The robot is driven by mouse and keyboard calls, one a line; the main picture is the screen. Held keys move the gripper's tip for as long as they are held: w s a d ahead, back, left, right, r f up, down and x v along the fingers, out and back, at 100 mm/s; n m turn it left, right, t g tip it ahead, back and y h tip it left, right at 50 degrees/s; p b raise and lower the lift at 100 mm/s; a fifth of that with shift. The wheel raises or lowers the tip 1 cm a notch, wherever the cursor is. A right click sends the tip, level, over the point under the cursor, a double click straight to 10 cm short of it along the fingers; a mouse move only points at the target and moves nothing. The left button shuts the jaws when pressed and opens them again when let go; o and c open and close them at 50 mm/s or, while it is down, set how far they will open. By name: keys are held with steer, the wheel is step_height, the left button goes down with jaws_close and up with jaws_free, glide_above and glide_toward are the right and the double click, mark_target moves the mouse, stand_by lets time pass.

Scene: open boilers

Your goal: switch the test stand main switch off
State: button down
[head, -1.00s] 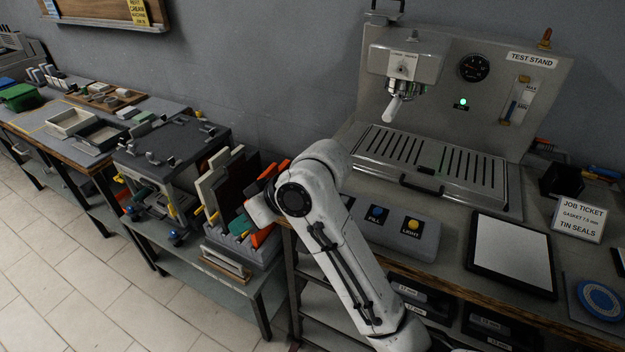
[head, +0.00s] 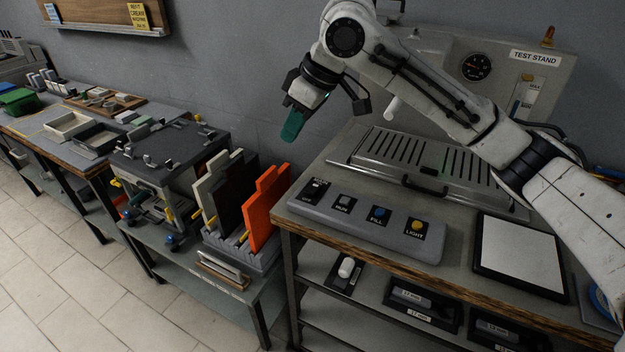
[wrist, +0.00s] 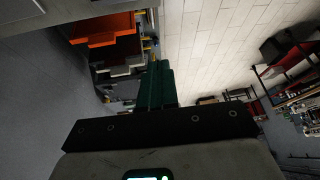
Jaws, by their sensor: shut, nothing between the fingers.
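The test stand (head: 555,75) stands on the workbench, partly behind my arm. Its grey control box (head: 340,222) lies at the front left of the bench. At the box's left end is a black-plated switch (head: 316,188); its lettering is too small to read, and I cannot tell its position. Beside it are the RUN, FILL and LIGHT buttons. My gripper (head: 291,128), with green fingers, is shut and empty. It hangs in the air above and behind the switch's end of the box, apart from it. The fingers also show in the wrist view (wrist: 155,84), pressed together.
An orange plate (head: 266,208) stands upright in a rack left of the bench. The drip tray (head: 430,170) with a black handle lies behind the control box. A tablet (head: 520,255) lies to the right. Air above the box's left end is clear.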

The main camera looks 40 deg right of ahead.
steer(key=s+d+m+g+h, duration=0.1)
steer(key=s+d, duration=0.2)
steer(key=d, duration=0.3)
steer(key=shift+d, duration=0.1)
steer(key=p, duration=0.1)
glide_above(308, 189)
steer(key=f, duration=1.2)
steer(key=shift+s+d, duration=0.35)
steer(key=shift+s, duration=0.05)
steer(key=shift+a+f, duration=0.1)
steer(key=shift+f, duration=0.7)
